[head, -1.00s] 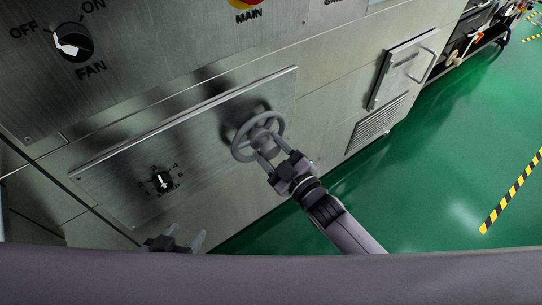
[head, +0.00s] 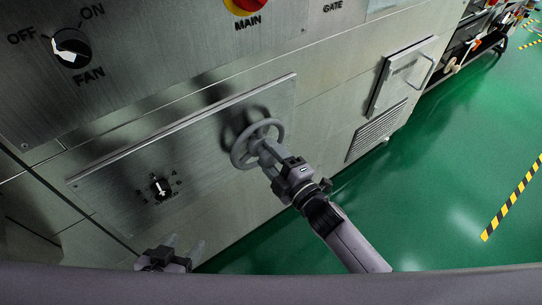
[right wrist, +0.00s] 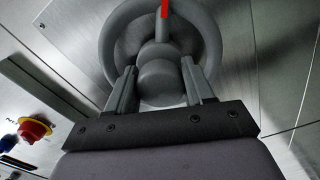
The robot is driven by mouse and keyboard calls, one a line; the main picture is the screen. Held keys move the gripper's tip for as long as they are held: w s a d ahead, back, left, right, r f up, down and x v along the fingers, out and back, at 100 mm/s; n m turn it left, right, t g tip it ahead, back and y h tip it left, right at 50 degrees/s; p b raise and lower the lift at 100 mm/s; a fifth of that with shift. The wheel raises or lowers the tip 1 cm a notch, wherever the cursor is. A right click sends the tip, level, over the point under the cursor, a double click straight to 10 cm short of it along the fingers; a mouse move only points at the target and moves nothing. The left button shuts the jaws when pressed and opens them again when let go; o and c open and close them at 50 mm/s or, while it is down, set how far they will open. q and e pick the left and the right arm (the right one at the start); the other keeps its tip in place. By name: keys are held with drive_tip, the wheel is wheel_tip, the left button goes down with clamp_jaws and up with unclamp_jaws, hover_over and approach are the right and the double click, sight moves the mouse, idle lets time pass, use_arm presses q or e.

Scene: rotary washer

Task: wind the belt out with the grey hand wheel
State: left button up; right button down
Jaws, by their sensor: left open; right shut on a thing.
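The grey hand wheel (head: 237,153) sticks out from a metal panel in the middle of the head view. In the right wrist view the wheel (right wrist: 211,40) fills the top middle, with a red mark (right wrist: 165,9) at the top. My right gripper (head: 266,152) is shut on the wheel at its rounded middle part, with one finger on each side in the right wrist view (right wrist: 160,84). My left gripper (head: 186,244) is open and empty, low in the head view, apart from the panel. No belt shows.
A FAN switch (head: 71,47) and a red and yellow MAIN knob (head: 243,5) are above the wheel. A small black dial (head: 160,188) is to its left. A long metal ledge (head: 190,126) runs above both. Green floor (head: 440,170) lies free at the right.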

sight(275, 160)
drive_tip(key=shift+w+d+f, duration=0.1)
drive_tip(key=shift+d, duration=0.1)
idle(0.3)
drive_tip(key=shift+c, duration=2.4)
unclamp_jaws()
drive_tip(key=shift+a, duration=0.1)
drive_tip(key=v, duration=0.6)
drive_tip(key=shift+p, duration=0.4)
drive_tip(key=shift+s+d, duration=0.4)
drive_tip(key=shift+s, duration=0.1)
